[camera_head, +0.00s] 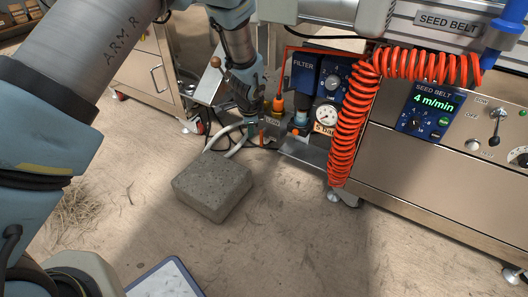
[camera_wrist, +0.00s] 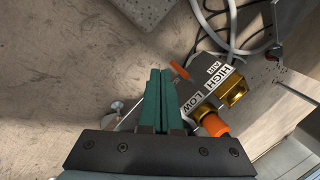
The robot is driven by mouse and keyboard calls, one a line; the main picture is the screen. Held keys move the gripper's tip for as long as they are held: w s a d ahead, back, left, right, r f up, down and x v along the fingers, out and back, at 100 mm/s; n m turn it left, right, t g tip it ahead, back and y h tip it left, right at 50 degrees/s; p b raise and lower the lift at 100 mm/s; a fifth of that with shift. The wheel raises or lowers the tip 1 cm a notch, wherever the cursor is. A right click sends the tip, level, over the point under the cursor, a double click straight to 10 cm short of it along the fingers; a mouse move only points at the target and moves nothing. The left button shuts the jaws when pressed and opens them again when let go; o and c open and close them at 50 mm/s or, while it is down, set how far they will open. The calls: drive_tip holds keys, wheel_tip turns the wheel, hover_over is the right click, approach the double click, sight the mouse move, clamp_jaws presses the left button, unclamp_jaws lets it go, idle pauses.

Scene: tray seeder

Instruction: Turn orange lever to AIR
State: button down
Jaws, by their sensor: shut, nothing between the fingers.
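The orange lever (camera_wrist: 180,71) shows in the wrist view as a small orange end just right of my fingertips. Its arm is mostly hidden behind the fingers, and I cannot tell whether they touch it. Right of it is a valve with a brass fitting (camera_wrist: 234,93) and white labels (camera_wrist: 214,76) reading LOW, HIGH and AIR. My gripper (camera_wrist: 160,72) has its green fingers shut together with nothing between them. In the head view my gripper (camera_head: 252,131) is beside the valve, left of the filter unit, and the lever is hard to make out.
An orange fitting (camera_wrist: 213,125) joins the valve. A concrete block (camera_head: 212,187) lies on the floor below. Grey hoses (camera_head: 226,138) loop behind my gripper. A coiled orange hose (camera_head: 350,125) hangs to the right, by the pressure gauge (camera_head: 326,115) and blue filter (camera_head: 303,77).

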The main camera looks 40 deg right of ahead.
drive_tip(key=shift+m, duration=0.7)
drive_tip(key=s+d+f, duration=0.2)
drive_tip(key=d+f, duration=0.1)
drive_tip(key=shift+s+f+b, duration=0.15)
drive_tip(key=shift+s+b, duration=0.05)
drive_tip(key=shift+b, duration=0.15)
drive_tip(key=w+d+f+b, duration=0.5)
drive_tip(key=f, duration=0.4)
drive_tip(key=shift+w+f, duration=0.15)
drive_tip(key=shift+w, duration=0.25)
